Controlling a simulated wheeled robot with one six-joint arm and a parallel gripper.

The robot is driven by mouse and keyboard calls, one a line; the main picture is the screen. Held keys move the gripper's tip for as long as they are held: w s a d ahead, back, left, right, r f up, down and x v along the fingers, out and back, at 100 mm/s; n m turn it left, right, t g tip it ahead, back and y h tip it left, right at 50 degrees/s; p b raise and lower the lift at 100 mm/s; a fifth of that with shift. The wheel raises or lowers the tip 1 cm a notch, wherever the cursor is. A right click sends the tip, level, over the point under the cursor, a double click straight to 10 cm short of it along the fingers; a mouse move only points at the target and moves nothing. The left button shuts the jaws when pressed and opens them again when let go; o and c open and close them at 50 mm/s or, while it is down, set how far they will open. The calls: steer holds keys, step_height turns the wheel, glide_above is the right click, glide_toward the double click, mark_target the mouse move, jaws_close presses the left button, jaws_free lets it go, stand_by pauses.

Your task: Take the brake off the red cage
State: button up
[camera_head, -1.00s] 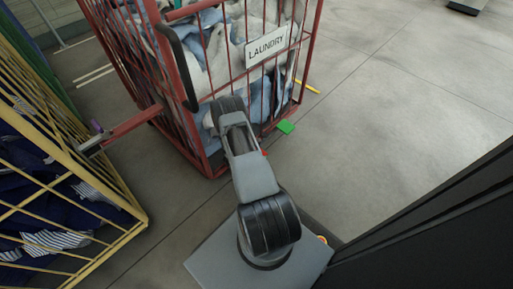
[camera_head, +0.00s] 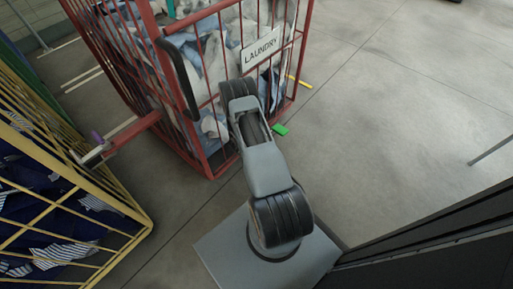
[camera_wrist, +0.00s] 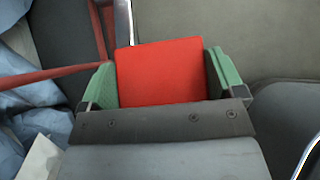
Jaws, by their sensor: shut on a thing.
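The red cage (camera_head: 203,122) stands at the upper middle of the head view, filled with white and blue cloth, with a LAUNDRY sign (camera_head: 261,49) on its side. A green tab (camera_head: 280,130) shows low by its near right corner. In the wrist view my gripper (camera_wrist: 160,74) has its green fingers on either side of a flat red piece (camera_wrist: 158,72) and is shut on it. The red piece looks like a pedal, but its join to the cage cannot be seen. In the head view my arm hides the gripper and the red piece.
A yellow cage (camera_head: 140,214) with dark and striped cloth stands close at left. A red bar (camera_head: 134,131) reaches from the red cage towards it. A black handle (camera_head: 176,78) is on the red cage. The floor at right (camera_head: 400,120) is largely clear.

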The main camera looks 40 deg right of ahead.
steer(key=shift+d+r, duration=0.2)
steer(key=shift+d, duration=0.05)
steer(key=o, duration=1)
steer(key=shift+a+r, duration=0.1)
steer(key=shift+a, duration=0.1)
steer(key=p+v, duration=0.4)
steer(key=v, duration=0.7)
steer(key=shift+a+r, duration=0.2)
steer(key=shift+r, duration=0.05)
